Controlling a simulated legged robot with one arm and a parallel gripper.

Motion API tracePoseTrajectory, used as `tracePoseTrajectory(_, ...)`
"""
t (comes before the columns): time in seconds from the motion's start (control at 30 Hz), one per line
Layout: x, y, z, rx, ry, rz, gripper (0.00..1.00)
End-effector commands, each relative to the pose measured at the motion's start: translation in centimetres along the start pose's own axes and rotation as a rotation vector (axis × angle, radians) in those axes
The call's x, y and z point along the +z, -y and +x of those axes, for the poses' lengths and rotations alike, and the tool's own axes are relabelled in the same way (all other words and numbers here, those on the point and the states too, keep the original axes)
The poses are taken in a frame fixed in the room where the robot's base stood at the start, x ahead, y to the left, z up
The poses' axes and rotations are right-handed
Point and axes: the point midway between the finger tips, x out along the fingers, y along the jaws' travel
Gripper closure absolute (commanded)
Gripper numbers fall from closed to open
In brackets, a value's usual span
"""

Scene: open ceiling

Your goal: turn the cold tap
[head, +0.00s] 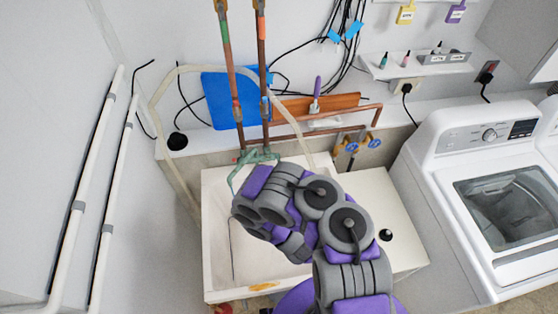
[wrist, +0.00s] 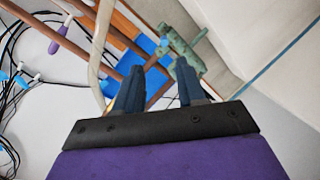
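A green tap (head: 258,157) stands at the back of the white sink (head: 222,240), below two copper pipes. Green tap parts also show in the wrist view (wrist: 183,47), just beyond my gripper's fingertips. Which part is the cold handle cannot be told. My gripper (wrist: 160,70) is open, its two dark fingers apart with nothing seen between them. The fingertips look close to the tap, but contact cannot be made out. In the head view my arm covers part of the sink, and the fingers cannot be made out there.
A beige hose (head: 155,125) loops at the left. Copper pipes (head: 231,75) rise behind the tap, near a blue board (head: 217,95). A white washing machine (head: 480,170) stands at the right.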

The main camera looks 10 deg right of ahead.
Motion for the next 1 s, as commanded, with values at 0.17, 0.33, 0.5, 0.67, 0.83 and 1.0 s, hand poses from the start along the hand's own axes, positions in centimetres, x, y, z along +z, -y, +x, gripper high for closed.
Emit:
tracePoseTrajectory(0.17, -0.6, 0.6, -0.3, -0.010, -0.032, -0.005, 0.60)
tracePoseTrajectory(0.33, -0.3, 0.7, 0.3, -0.008, -0.026, -0.009, 0.60)
tracePoseTrajectory(0.5, 0.0, 0.8, 1.2, -0.009, -0.018, -0.010, 0.60)
tracePoseTrajectory(0.67, -0.3, 0.7, 2.2, -0.006, -0.025, -0.007, 0.60)
tracePoseTrajectory(0.83, -0.5, 0.8, 3.5, -0.002, -0.033, -0.004, 0.60)
tracePoseTrajectory(1.0, -0.5, 0.9, 4.9, -0.003, -0.034, -0.005, 0.60)
